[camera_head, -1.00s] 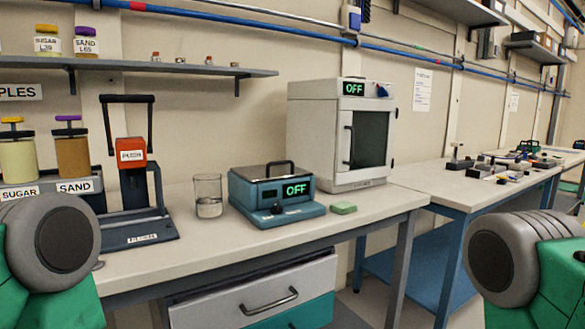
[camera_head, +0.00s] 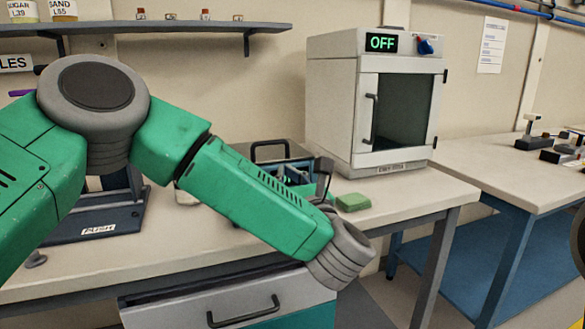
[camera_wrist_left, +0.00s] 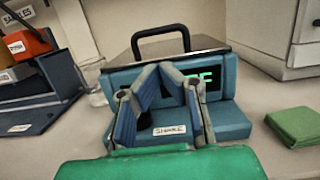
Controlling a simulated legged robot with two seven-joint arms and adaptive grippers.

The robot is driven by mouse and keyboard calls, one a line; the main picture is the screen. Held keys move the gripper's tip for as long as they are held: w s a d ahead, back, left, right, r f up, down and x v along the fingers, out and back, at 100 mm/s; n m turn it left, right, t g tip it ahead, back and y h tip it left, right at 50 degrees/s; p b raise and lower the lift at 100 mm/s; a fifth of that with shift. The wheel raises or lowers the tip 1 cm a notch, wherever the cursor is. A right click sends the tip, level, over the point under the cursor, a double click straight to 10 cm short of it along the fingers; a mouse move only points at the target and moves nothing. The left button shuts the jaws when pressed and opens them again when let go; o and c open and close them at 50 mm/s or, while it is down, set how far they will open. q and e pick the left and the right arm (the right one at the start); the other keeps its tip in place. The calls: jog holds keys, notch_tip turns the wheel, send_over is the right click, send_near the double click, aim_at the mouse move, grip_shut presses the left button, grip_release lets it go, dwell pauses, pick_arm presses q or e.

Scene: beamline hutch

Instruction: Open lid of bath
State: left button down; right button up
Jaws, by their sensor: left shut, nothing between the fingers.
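The bath is a teal box with a lit display; in the left wrist view its body (camera_wrist_left: 232,118) stands straight ahead of my left gripper. Its dark lid lies closed on top, with a black arched handle (camera_wrist_left: 160,34) rising from it. In the head view my left arm hides most of the bath, and the lid handle (camera_head: 270,146) shows above the forearm. My left gripper (camera_wrist_left: 171,76) is shut and empty in front of the bath, below the handle and apart from it. It is partly hidden in the head view (camera_head: 308,176). My right gripper is out of view.
A press (camera_wrist_left: 30,50) stands to the left. A shelf (camera_head: 180,27) runs above, and a drawer (camera_head: 190,312) is below.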

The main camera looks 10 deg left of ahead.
aim_at(275, 160)
pick_arm(q)
jog(key=x, duration=0.7)
jog(key=shift+w+d+r+b, duration=0.15)
jog(key=shift+w+d+b, duration=0.1)
jog(key=shift+w+b, duration=0.15)
jog(key=shift+w+a, duration=0.25)
jog(key=shift+a, duration=0.35)
